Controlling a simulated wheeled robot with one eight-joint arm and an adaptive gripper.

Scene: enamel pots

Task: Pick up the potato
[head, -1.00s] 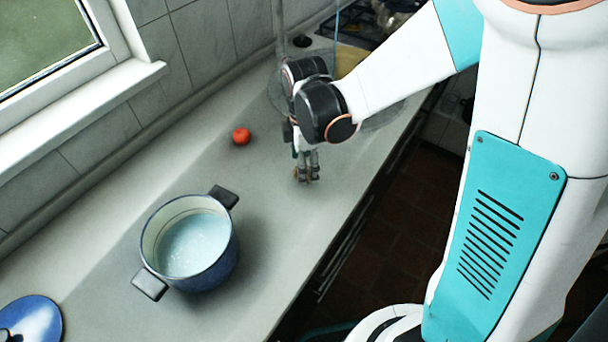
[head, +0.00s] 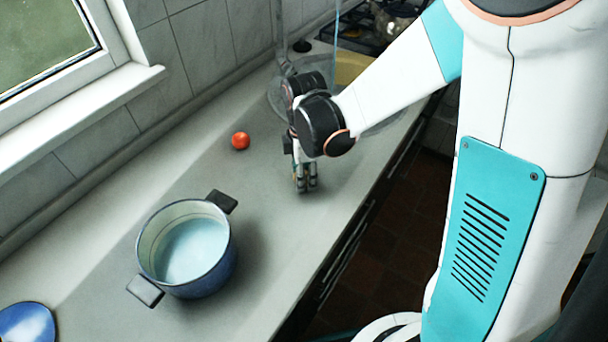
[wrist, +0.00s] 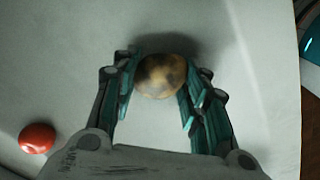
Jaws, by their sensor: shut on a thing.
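The potato (wrist: 161,76) is yellow-brown with dark patches. In the wrist view it sits between the two fingers of my gripper (wrist: 158,88), which are shut on it near their tips. In the head view my gripper (head: 305,184) points down at the worktop, right of the pot and the tomato. The potato is mostly hidden by the fingers there. I cannot tell whether it touches the worktop or is slightly above it.
A red tomato (head: 240,140) lies on the grey worktop (head: 190,175), and it also shows in the wrist view (wrist: 37,138). A blue enamel pot (head: 215,271) with black handles stands in front. A blue lid (head: 28,322) lies at the lower left. The wall and window are at the left.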

